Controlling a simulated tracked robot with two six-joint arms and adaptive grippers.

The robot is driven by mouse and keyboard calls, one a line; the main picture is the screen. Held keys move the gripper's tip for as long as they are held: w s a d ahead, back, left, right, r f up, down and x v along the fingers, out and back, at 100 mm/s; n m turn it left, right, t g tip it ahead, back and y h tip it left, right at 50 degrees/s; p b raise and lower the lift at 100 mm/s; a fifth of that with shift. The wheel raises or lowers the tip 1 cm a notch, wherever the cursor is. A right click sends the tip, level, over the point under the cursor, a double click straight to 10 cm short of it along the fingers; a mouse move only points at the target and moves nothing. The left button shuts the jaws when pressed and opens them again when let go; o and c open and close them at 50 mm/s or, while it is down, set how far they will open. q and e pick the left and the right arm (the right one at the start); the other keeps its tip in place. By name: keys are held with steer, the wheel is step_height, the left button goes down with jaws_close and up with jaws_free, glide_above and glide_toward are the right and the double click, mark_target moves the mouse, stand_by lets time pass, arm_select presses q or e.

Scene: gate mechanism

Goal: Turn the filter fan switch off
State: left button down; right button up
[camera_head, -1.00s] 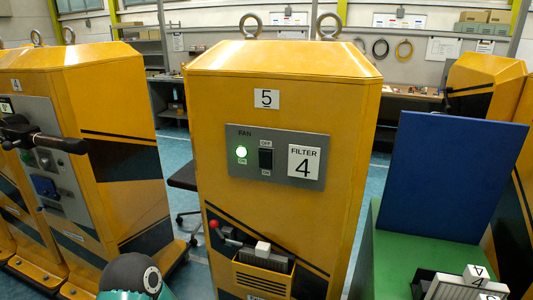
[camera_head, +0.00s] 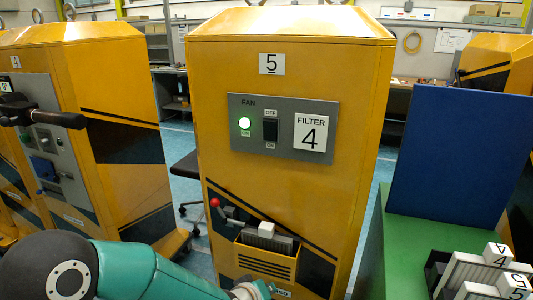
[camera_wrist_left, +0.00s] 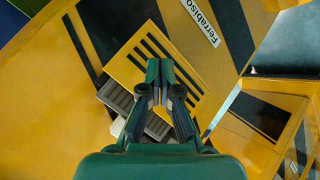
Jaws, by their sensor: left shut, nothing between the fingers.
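The fan switch (camera_head: 270,130) is a black rocker on the grey panel (camera_head: 240,108) of the yellow cabinet marked 5. "OFF" is printed above it and "ON" below. My left gripper (camera_wrist_left: 160,65) is shut and empty in the left wrist view, in front of the slotted vent on the lower cabinet. In the head view it shows only partly at the bottom edge (camera_head: 254,290), well below the switch. My right gripper is not in view.
A red-knobbed lever (camera_head: 215,203) and a filter slot (camera_head: 265,256) are on the cabinet below the panel. At right, a green stand (camera_head: 385,250) with a blue board (camera_head: 455,150) holds numbered filters (camera_head: 490,265). Another yellow cabinet (camera_head: 100,80) stands at left.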

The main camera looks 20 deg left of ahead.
mark_target(270, 127)
arm_select(q)
steer(key=w+a+r+n+t+b, duration=0.1)
steer(key=w+r+n+t+b, duration=0.15)
steer(key=r, duration=0.55)
steer(key=w+r+n+t+b, duration=0.1)
steer(key=r+n+t, duration=0.15)
steer(key=r, duration=0.65)
steer(key=s+a+r+n+t+b, duration=0.1)
steer(key=s+a+r+n+t, duration=0.1)
steer(key=r, duration=0.7)
steer(key=s+a+r+n+t+y+b, duration=0.1)
steer(key=s+r+n+t+b, duration=0.1)
steer(key=r, duration=0.7)
steer(key=shift+s+a+n+t+y, duration=0.3)
steer(key=shift+s+a+n+t, duration=0.1)
steer(key=shift+s, duration=0.5)
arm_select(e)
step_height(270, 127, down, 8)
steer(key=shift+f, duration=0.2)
arm_select(q)
steer(key=w, duration=0.4)
steer(key=w+r+p, duration=0.1)
steer(key=w, duration=0.4)
steer(key=w+r, duration=0.1)
steer(key=w, duration=0.4)
steer(key=shift+d+p, duration=0.3)
steer(key=shift+p, duration=0.1)
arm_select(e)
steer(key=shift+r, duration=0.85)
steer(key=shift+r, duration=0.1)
